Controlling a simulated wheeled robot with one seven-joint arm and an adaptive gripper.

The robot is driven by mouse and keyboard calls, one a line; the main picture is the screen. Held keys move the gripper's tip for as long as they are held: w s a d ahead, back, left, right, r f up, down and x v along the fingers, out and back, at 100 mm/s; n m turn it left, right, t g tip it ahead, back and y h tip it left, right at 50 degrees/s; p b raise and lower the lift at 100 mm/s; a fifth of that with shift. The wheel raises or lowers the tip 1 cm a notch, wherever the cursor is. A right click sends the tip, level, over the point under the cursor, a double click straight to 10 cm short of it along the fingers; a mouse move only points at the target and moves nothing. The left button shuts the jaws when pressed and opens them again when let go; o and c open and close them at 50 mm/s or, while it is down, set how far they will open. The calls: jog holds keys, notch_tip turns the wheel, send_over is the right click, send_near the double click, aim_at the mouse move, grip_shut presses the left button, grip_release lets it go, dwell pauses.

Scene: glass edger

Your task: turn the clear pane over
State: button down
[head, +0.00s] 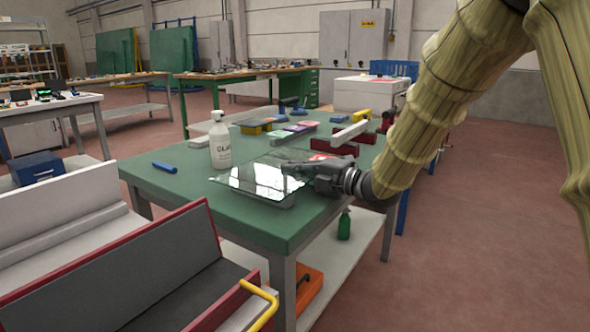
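The clear pane (255,182) lies at the near edge of the green-topped table (185,188), with a bright reflection on it. My gripper (290,168) comes in from the right, low over the pane's right part, its fingers pointing left. The fingers are dark and small in this view. I cannot tell whether they touch the pane or whether they are open or shut. The gripper hides part of the pane's right side.
A white spray bottle (220,142) stands just behind the pane to the left. A blue tool (164,167) lies at the left. Dark red blocks (335,147) and a pale bar (349,132) lie behind my gripper. A red-edged rack (150,268) stands at the near left.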

jog(key=c, duration=1.6)
grip_release()
jog(key=shift+o, duration=0.2)
jog(key=shift+f, duration=0.1)
jog(key=v, duration=1.1)
jog(key=shift+s+d, duration=0.15)
jog(key=shift+d, duration=0.05)
jog(key=shift+s+d, duration=0.2)
jog(key=shift+d, duration=0.05)
